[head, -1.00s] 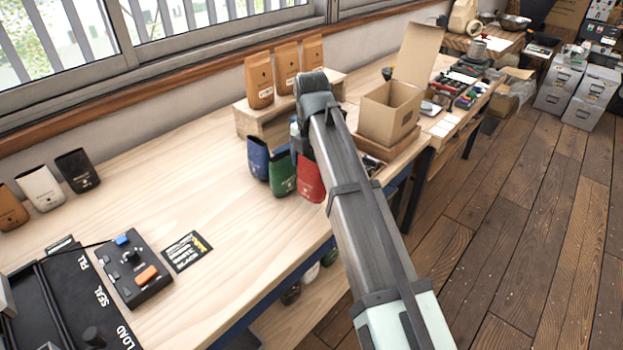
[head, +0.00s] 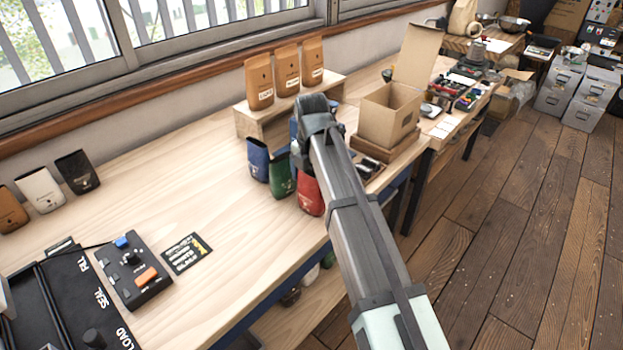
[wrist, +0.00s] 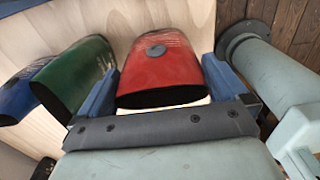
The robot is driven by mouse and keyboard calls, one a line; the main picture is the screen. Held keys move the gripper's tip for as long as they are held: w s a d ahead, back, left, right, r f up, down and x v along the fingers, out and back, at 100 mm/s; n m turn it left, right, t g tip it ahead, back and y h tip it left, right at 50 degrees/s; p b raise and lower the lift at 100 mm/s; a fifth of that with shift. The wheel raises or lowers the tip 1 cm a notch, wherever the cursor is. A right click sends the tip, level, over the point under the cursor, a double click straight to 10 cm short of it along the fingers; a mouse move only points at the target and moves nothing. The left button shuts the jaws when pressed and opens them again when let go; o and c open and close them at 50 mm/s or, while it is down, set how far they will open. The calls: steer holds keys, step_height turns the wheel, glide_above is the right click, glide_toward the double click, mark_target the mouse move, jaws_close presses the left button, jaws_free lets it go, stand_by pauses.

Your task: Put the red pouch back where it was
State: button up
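The red pouch (head: 310,194) is at the right end of a short row, beside a green pouch (head: 282,176) and a blue pouch (head: 258,160). It looks upright near the worktable's front edge. I cannot tell whether its base touches the table. The green pouch (wrist: 75,75) and blue pouch (wrist: 18,97) are to the left there. My arm hides part of the red pouch in the head view.
A wooden riser (head: 250,124) with several orange-brown pouches stands behind. An open cardboard box (head: 388,115) is to the right. A control box (head: 138,270) and a dark card (head: 187,253) lie at the left. The worktable (head: 190,180) between is bare.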

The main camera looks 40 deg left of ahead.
step_height(320, 180, up, 12)
steer(key=shift+r, duration=0.15)
stand_by(0.7)
stand_by(0.4)
